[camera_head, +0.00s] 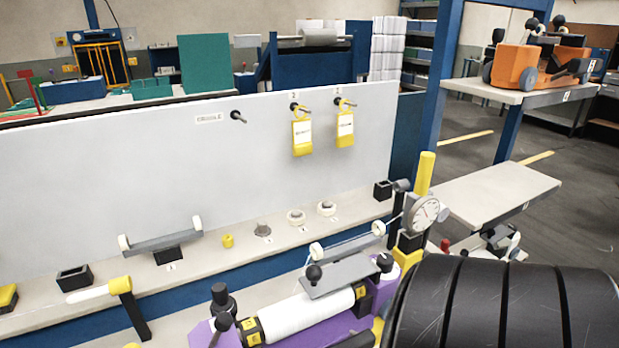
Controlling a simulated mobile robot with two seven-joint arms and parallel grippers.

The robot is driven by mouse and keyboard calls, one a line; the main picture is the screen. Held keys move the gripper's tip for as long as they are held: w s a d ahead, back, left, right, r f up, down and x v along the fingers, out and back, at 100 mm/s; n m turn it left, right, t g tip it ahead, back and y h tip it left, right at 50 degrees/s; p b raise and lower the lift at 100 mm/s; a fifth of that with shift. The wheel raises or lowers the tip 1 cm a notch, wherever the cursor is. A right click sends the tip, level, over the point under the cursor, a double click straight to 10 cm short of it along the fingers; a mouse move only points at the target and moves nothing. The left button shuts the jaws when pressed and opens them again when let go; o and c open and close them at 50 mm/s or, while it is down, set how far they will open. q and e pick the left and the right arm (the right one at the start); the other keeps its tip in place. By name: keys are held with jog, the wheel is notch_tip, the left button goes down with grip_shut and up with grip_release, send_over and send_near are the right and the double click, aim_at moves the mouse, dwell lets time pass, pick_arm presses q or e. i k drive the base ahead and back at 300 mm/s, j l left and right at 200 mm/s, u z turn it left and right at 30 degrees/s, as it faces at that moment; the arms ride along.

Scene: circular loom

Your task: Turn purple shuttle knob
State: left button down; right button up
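The purple shuttle (337,327) lies at the bottom centre, cut off by the lower picture edge. A white roll (297,316) sits on it between yellow-marked black holders. I cannot tell which is the purple shuttle's turning knob. Neither of my grippers is in view, and nothing is seen touching the shuttle.
A large black curved body (510,305) fills the lower right beside the shuttle. A dial gauge (425,214) stands by a yellow post (425,174). Behind the shuttle, a narrow shelf (205,260) holds small parts. Two yellow tags (302,137) (345,128) hang on the grey panel (130,160).

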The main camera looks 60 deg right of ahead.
aim_at(385, 261)
jog(key=z, duration=2.15)
